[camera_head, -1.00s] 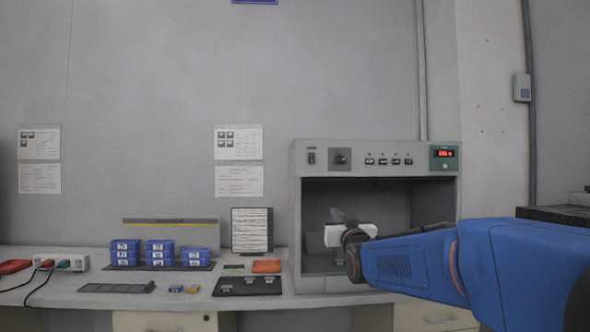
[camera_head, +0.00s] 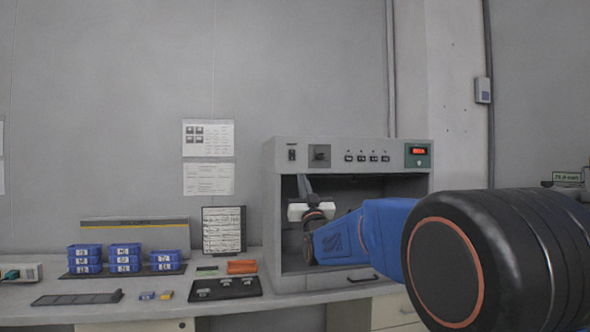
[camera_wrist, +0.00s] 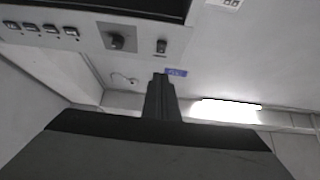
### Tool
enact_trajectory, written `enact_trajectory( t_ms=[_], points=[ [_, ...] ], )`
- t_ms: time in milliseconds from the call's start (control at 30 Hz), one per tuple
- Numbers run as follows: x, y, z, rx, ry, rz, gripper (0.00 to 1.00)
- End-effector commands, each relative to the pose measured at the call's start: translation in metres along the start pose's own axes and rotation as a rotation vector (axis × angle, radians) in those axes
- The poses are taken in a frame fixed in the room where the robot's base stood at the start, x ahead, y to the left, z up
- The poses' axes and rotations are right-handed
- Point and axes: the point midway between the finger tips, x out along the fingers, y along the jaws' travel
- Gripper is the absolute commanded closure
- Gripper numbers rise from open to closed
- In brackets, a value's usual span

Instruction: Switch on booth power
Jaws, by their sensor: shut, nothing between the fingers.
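The grey booth (camera_head: 270,215) stands on the bench with an open front. Its top panel carries a dark rocker switch (camera_head: 292,155) at the left end, under a small label too blurred to read. The switch also shows in the wrist view (camera_wrist: 161,46), beyond my fingertips. A dark knob (camera_head: 320,155) sits right of the switch; it shows in the wrist view (camera_wrist: 116,40) too. My gripper (camera_head: 303,182) is shut and empty, pointing up in front of the booth opening, a little below the switch. Its closed fingers show in the wrist view (camera_wrist: 160,78). The switch position cannot be told.
Several small switches (camera_head: 367,158) and a lit red display (camera_head: 418,150) lie further right on the panel. Blue bins (camera_head: 124,257), a black tray (camera_head: 225,288) and an upright document board (camera_head: 223,230) stand on the bench left of the booth.

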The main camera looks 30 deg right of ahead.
Motion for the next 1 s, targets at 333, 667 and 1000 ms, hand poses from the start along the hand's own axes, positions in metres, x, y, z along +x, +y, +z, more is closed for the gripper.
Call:
enact_trajectory(
  t_ms=[333, 667, 1000],
  points=[
    [0.045, 0.0, 0.001, 0.0, 0.001, 0.0, 1.0],
    [0.103, 0.0, 0.001, 0.0, 0.0, 0.0, 1.0],
    [0.124, 0.0, 0.026, 0.0, -0.001, 0.0, 1.0]
  ],
)
